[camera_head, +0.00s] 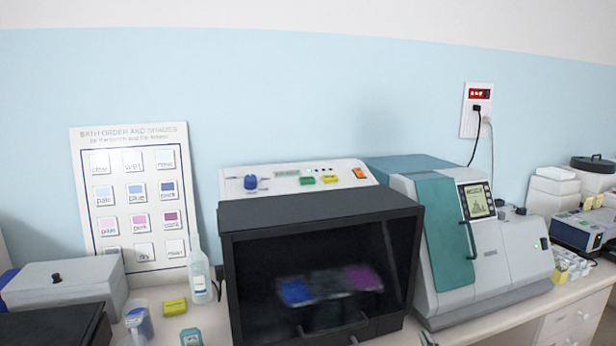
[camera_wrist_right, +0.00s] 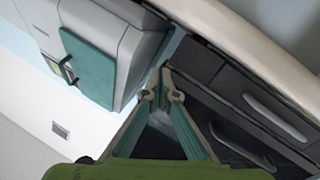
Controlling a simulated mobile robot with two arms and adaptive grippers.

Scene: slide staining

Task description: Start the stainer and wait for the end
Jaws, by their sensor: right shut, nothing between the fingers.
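The stainer looks to be the black-hooded machine (camera_head: 320,210) at mid-counter in the head view. Blue and purple patches show dimly behind its dark front window. Its white top panel (camera_head: 225,183) carries a blue knob (camera_head: 250,182), a green button (camera_head: 307,181), a yellow button (camera_head: 330,178), an orange switch (camera_head: 359,173) and a small display. The tip of my right gripper (camera_head: 427,339) just shows at the bottom edge, in front of the counter machines. In the right wrist view the right gripper (camera_wrist_right: 163,88) is shut and empty, its fingertips together. My left gripper is out of view.
A grey-and-teal machine (camera_head: 510,255) with a lit screen stands right of the hood. A bath-order chart (camera_head: 108,240) leans on the wall. A grey box (camera_head: 65,280), a bottle (camera_head: 198,275) and small containers crowd the left.

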